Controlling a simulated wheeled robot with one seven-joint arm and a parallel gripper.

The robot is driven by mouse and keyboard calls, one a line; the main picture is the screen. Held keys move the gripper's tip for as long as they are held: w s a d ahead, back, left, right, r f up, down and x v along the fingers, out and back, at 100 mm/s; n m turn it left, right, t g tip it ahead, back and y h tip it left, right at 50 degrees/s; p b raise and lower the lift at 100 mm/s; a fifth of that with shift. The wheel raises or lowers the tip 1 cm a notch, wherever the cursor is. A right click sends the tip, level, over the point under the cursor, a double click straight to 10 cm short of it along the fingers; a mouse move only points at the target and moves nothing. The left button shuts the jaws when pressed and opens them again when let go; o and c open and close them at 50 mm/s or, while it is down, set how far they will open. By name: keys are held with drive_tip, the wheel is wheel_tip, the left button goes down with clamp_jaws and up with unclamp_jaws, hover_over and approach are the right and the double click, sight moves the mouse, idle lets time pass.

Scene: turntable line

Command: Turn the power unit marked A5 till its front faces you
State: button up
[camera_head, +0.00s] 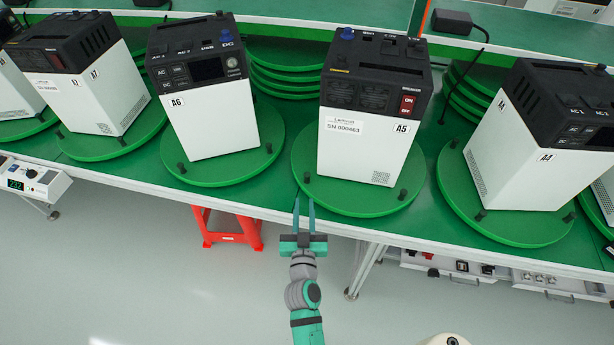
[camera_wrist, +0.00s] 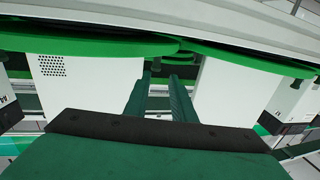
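The power unit marked A5 (camera_head: 352,150) stands upright on a round green turntable (camera_head: 342,203) in the head view. Its side toward me shows dark grilles, a red switch, a serial sticker and the A5 label; no screen shows on it. Short dark pegs stand on the turntable rim, one (camera_head: 306,178) at its left front. My gripper (camera_head: 304,200) is open and empty at the turntable's left front edge, its fingertips just short of that peg. The wrist view is upside down; the fingers (camera_wrist: 160,90) show apart, between A5 (camera_wrist: 90,85) and a neighbouring white unit.
Unit A6 (camera_head: 210,120) stands on its turntable to the left, unit A4 (camera_head: 515,150) to the right. Unit A7 (camera_head: 95,95) is farther left. Stacked green discs (camera_head: 285,70) lie behind. A red stool (camera_head: 225,228) is under the table. The floor in front is clear.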

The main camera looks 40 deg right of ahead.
sight(307, 179)
drive_tip(key=shift+w+d+r, duration=0.2)
drive_tip(key=shift+w+d, duration=0.2)
drive_tip(key=shift+d, duration=0.3)
drive_tip(key=x, duration=1)
drive_tip(key=shift+d, duration=0.1)
clamp_jaws()
